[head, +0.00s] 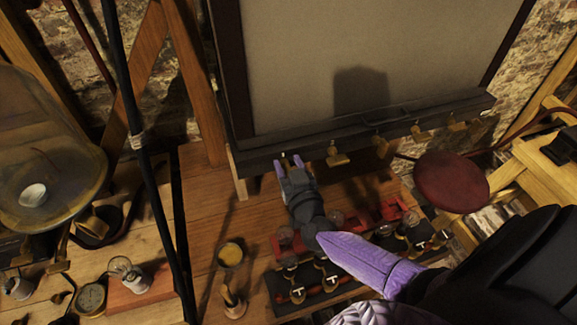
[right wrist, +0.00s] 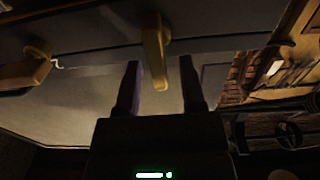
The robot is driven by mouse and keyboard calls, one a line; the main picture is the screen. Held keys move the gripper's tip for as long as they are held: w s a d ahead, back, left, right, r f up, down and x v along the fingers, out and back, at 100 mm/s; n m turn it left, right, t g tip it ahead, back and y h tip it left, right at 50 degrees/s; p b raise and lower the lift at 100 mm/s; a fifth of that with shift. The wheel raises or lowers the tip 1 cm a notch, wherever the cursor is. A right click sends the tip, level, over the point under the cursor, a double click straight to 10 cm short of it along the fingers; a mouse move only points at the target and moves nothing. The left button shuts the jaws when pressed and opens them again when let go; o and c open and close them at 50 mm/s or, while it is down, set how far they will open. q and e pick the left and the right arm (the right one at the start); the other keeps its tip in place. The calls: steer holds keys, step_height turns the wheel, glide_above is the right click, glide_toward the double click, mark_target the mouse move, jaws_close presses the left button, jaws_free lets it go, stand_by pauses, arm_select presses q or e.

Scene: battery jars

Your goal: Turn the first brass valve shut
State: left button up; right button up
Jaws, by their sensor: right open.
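A row of brass valves hangs along the dark rail under the big grey panel (head: 320,60). The valve (head: 337,155) just right of my right gripper hangs down, with several others farther right. My right gripper (head: 290,160) is open at the rail's left end, its purple fingers pointing at it. In the right wrist view a brass valve (right wrist: 155,50) shows in the gap between the two fingers, apart from both; its depth relative to the tips is unclear. A second valve (right wrist: 25,68) is at the left there. My left gripper is not in view.
Below my right arm are a red rack (head: 285,240) and a dark tray with glass jars. A dark red round seat (head: 450,181) is at right. A glass dome (head: 45,150) and a gauge (head: 91,298) stand at left.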

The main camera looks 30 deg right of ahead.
jaws_close()
stand_by(0.5)
steer(key=m, duration=0.4)
steer(key=shift+s+d+f, duration=0.1)
steer(key=shift+d, duration=0.25)
steer(key=m, duration=0.2)
steer(key=m+b, duration=0.1)
steer(key=shift+s+d+f+m, duration=0.1)
steer(key=shift+d+f+m, duration=0.15)
steer(key=shift+d+m, duration=0.1)
steer(key=m+b, duration=0.1)
steer(key=m, duration=0.2)
steer(key=f+m+b, duration=0.1)
steer(key=m, duration=0.2)
steer(key=d+m+b, duration=0.1)
steer(key=m, duration=0.3)
steer(key=shift+s+f+b, duration=0.1)
steer(key=shift+f+b, duration=0.3)
steer(key=shift+a, duration=0.1)
